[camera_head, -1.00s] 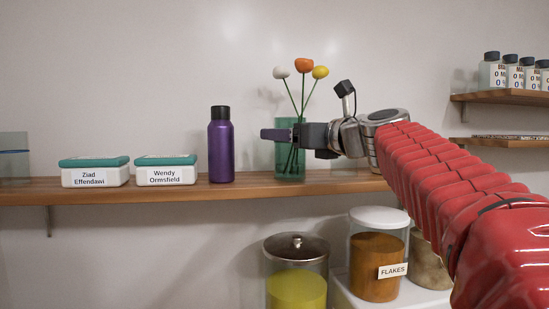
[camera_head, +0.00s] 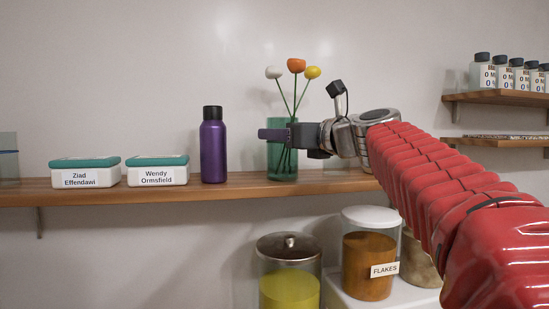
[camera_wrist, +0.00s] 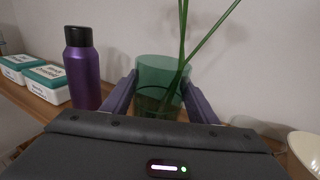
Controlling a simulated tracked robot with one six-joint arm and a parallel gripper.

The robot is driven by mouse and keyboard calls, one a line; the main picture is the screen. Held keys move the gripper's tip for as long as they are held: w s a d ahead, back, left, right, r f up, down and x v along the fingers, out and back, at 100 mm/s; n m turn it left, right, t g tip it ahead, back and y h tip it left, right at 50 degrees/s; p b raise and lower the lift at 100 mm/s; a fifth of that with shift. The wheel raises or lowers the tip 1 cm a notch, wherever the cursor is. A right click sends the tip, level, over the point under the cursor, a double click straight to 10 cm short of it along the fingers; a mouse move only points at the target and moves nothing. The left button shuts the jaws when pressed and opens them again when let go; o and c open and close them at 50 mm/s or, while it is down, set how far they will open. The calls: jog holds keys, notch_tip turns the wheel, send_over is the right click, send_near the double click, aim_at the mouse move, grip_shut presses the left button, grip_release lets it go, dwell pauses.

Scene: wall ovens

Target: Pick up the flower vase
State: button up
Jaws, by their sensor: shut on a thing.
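The flower vase (camera_head: 282,165) is a green see-through glass with a white, an orange and a yellow flower on green stems. It stands upright on the wooden shelf in the head view. In the wrist view the vase (camera_wrist: 163,72) sits between the two purple fingers. My gripper (camera_head: 276,135) reaches in from the right, with one finger in front of the upper part of the vase. In the wrist view my gripper (camera_wrist: 160,96) is shut on the vase, one finger on each side. The far finger is hidden in the head view.
A purple bottle (camera_head: 213,150) stands just left of the vase on the shelf (camera_head: 240,187). Two lidded boxes, Wendy Ormsfield (camera_head: 158,172) and Ziad Effendawi (camera_head: 82,173), are farther left. Below are a yellow-filled jar (camera_head: 289,285) and a FLAKES jar (camera_head: 369,265).

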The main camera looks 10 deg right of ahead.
grip_shut()
jog(key=shift+r, duration=0.35)
dwell(0.4)
notch_tip(320, 180, up, 9)
jog(key=shift+r, duration=0.15)
dwell(1.0)
dwell(0.8)
